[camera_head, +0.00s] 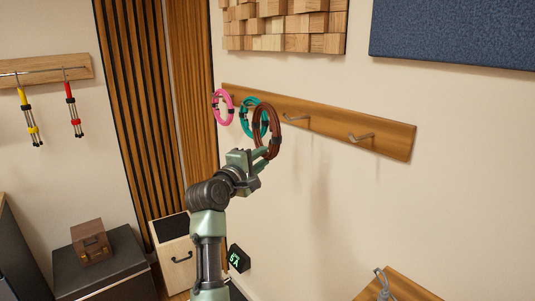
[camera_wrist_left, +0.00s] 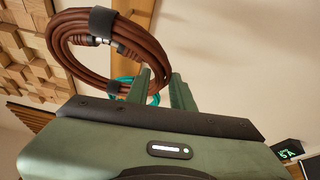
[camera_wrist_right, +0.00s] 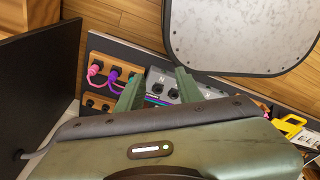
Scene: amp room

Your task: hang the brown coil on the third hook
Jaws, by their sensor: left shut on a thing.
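The brown coil (camera_head: 277,133) is held upright by my left gripper (camera_head: 262,157), which is shut on its lower edge. In the left wrist view the coil (camera_wrist_left: 80,66) stands beyond my left fingers (camera_wrist_left: 163,88). The wooden hook rail (camera_head: 335,127) runs along the wall behind it. A pink coil (camera_head: 215,106) hangs at the rail's left end, with a teal coil (camera_head: 244,121) to its right. The third hook (camera_head: 296,118) is bare, just right of the brown coil. My right gripper (camera_wrist_right: 155,92) shows only in its wrist view, fingers apart and empty.
Another bare hook (camera_head: 361,137) is farther right on the rail. Wooden block panelling (camera_head: 290,43) and a blue panel (camera_head: 450,35) are above. The right wrist view shows a socket panel (camera_wrist_right: 105,70) with coloured plugs and a grey-faced panel (camera_wrist_right: 240,35).

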